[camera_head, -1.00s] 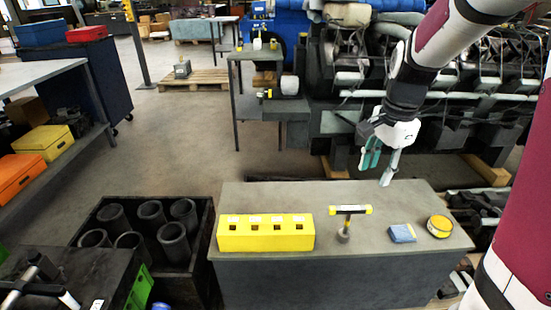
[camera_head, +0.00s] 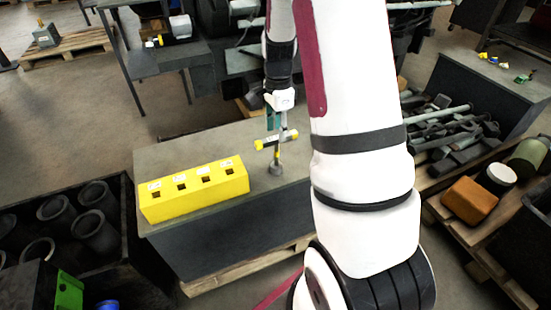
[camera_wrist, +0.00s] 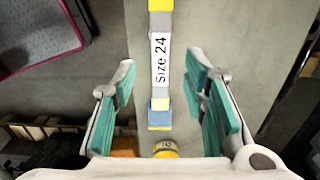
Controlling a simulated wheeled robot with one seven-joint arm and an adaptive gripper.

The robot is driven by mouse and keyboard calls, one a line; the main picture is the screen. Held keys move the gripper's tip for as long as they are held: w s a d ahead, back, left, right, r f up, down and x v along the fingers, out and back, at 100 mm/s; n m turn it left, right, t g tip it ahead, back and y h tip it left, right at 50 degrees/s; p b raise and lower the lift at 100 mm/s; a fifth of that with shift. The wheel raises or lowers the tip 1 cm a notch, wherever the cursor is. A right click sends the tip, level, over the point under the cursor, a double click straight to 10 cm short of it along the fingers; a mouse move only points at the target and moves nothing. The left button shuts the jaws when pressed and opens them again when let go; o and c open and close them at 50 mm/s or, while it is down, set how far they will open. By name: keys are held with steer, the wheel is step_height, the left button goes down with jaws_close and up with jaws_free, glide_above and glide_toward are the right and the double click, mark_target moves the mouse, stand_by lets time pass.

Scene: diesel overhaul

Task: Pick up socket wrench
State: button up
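The socket wrench (camera_head: 276,140) is a T-shaped tool with a pale bar, yellow ends and a dark socket foot. It stands upright on the grey bench, right of the yellow holder. In the wrist view its bar (camera_wrist: 160,65) carries a "Size 24" label and runs between my fingers. My gripper (camera_head: 278,122) is at the bar in the head view. In the wrist view my gripper (camera_wrist: 165,105) is open, with clear gaps between its teal pads and the bar on both sides. I cannot tell the exact height between them.
The yellow holder (camera_head: 195,190) has several square holes and stands left on the bench (camera_head: 165,150). A bin of dark cylinders (camera_head: 95,225) is left.

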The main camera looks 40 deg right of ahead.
mark_target(276, 137)
steer(key=shift+w+a+f+b, duration=0.1)
steer(key=shift+f+b, duration=0.25)
steer(key=shift+f, duration=1.05)
steer(key=shift+a+f+b, duration=0.1)
steer(key=shift+f+b, duration=0.2)
steer(key=shift+f, duration=1.05)
steer(key=shift+c, duration=0.2)
steer(key=shift+r, duration=0.1)
jaws_close()
